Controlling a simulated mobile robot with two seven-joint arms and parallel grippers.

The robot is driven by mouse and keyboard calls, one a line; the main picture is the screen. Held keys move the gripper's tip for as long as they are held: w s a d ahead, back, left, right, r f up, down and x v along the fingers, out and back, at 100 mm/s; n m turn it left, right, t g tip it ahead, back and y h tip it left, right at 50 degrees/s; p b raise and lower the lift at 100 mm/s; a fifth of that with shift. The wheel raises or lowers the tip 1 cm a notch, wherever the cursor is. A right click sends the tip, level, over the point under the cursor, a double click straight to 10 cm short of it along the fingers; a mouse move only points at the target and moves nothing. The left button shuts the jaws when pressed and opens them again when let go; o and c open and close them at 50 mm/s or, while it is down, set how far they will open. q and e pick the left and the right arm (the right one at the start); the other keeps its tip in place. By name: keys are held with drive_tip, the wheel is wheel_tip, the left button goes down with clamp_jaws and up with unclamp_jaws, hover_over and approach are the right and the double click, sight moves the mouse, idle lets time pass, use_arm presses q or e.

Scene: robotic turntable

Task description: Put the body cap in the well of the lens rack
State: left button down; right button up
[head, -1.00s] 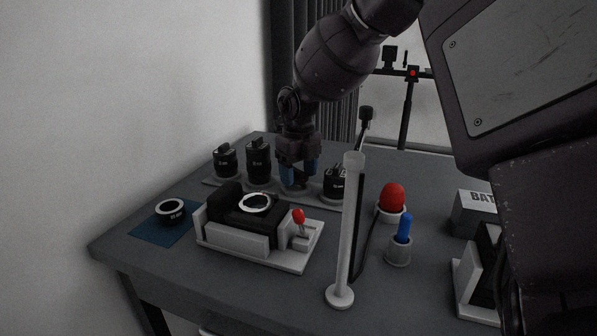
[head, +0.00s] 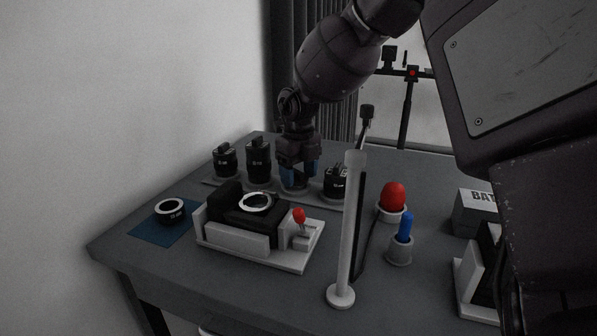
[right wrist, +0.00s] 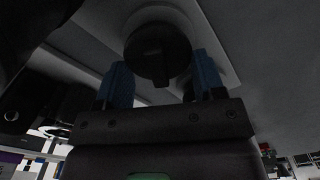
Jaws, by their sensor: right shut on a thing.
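My right gripper (head: 298,175) points down over the lens rack (head: 211,181), at the position between the lenses. Its blue fingers also show in the right wrist view (right wrist: 160,80). They are shut on the dark round body cap (right wrist: 157,52), which has a raised bar across its face. In the head view the cap is mostly hidden by the fingers. A pale ring of the rack surrounds the cap in the right wrist view; I cannot tell whether the cap is seated in the well. My left gripper is not in view.
Lenses stand in the rack at left (head: 225,160), beside the gripper (head: 258,160) and at right (head: 336,182). A camera (head: 235,204) sits in a white cradle in front. A tall pale post (head: 347,240) and a red-topped holder (head: 393,197) stand to the right. A ring-shaped part (head: 171,210) lies on a blue mat.

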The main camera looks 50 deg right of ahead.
sight(299, 172)
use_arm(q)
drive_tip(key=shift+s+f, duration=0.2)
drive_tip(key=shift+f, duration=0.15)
use_arm(e)
drive_tip(key=shift+f, duration=0.8)
drive_tip(key=o, duration=1)
drive_tip(key=shift+c, duration=0.2)
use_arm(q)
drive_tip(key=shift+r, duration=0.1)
use_arm(e)
wheel_tip(299, 172, up, 4)
drive_tip(key=shift+r, duration=0.15)
wheel_tip(299, 172, up, 6)
drive_tip(key=shift+r+p, duration=0.1)
drive_tip(key=shift+p, duration=0.65)
drive_tip(key=shift+r, duration=0.2)
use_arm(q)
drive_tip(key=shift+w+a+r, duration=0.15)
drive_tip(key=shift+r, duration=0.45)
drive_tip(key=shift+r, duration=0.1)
